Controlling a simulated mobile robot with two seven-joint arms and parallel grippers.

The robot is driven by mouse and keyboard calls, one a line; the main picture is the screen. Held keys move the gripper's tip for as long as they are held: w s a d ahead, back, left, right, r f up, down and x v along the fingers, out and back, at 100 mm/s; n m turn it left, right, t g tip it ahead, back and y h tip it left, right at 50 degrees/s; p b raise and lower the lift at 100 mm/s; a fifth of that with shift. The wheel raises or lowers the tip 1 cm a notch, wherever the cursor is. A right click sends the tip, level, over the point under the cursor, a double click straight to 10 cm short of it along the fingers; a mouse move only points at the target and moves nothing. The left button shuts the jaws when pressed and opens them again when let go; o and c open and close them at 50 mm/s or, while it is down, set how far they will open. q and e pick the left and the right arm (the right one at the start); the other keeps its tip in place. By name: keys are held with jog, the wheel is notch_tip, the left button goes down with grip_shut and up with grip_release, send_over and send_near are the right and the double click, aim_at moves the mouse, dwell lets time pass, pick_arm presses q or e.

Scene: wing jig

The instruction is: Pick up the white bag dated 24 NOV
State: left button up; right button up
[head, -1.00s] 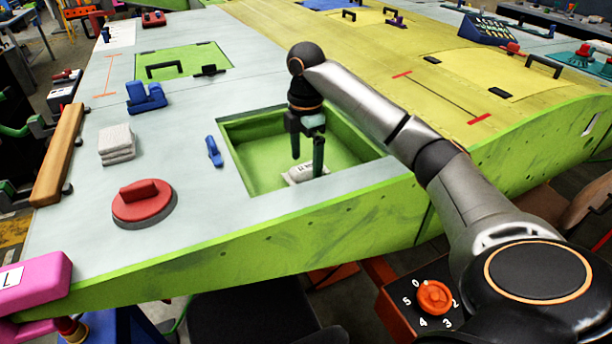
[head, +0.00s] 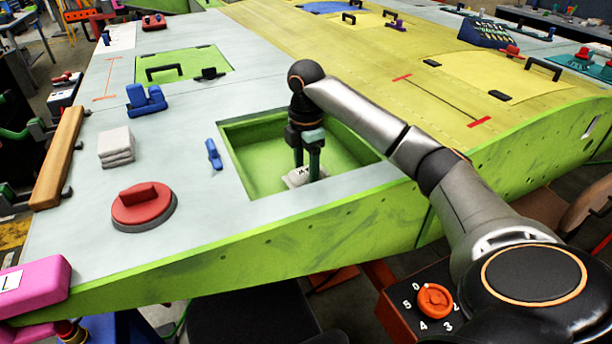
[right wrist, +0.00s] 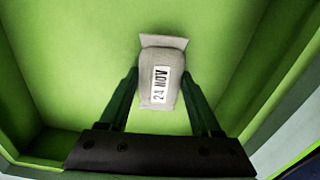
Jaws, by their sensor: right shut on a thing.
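The white bag (right wrist: 159,60) with a label reading 24 NOV lies in the green recess of the wing, greyish in the right wrist view. In the head view the bag (head: 294,180) shows low in the recess, partly hidden by my fingers. My right gripper (head: 307,174) reaches down into the recess and is shut on the bag. In the right wrist view its fingers (right wrist: 160,85) stand on both sides of the bag. I cannot tell whether the bag is clear of the recess floor. My left gripper is not in view.
The green recess (head: 248,140) has raised walls around my right gripper. On the grey skin left of it are a blue clip (head: 213,154), a red-handled disc (head: 142,204), a folded white cloth stack (head: 116,146) and a blue block (head: 145,99). The yellow skin lies behind my arm.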

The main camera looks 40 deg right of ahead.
jog(key=c, duration=0.5)
jog(key=shift+r, duration=0.15)
